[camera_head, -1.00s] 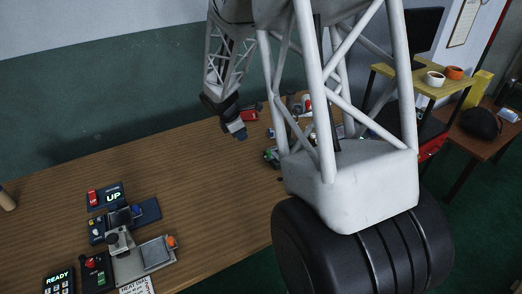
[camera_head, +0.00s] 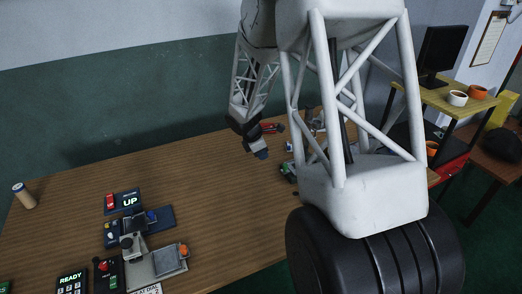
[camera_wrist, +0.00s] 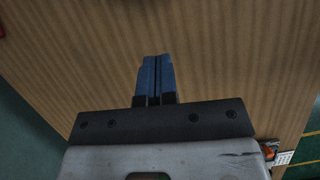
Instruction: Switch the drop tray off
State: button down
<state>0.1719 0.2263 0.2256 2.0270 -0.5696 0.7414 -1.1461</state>
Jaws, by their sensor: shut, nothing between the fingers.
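A microscope-like device (camera_head: 133,246) stands at the left of the wooden table with a flat grey plate (camera_head: 168,262) and an orange-red knob (camera_head: 184,249). Behind it is a dark panel (camera_head: 122,202) with a red switch (camera_head: 110,201) and a lit "UP" display. A black box (camera_head: 108,276) with a red knob and green display sits in front. I cannot tell which of these is the drop tray. My gripper (camera_head: 262,154) is shut and empty above the table, well right of the devices. Its blue fingers (camera_wrist: 157,62) lie together in the wrist view.
A keypad box (camera_head: 71,282) reads "READY" at the front left. A cylinder (camera_head: 25,196) stands at the left edge. Red and green items (camera_head: 287,172) lie near my arm. A shelf (camera_head: 455,104) with cups is at right. The table middle (camera_head: 215,205) is clear.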

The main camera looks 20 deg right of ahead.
aim_at(282, 171)
jog(key=x, duration=0.6)
jog(key=shift+d+f, duration=0.1)
jog(key=shift+f, duration=0.15)
jog(key=shift+s+d, duration=0.2)
jog(key=shift+d, duration=0.8)
jog(key=shift+s+d, duration=0.15)
jog(key=shift+d, duration=0.85)
jog(key=shift+d, duration=4.05)
jog(key=shift+a, duration=0.15)
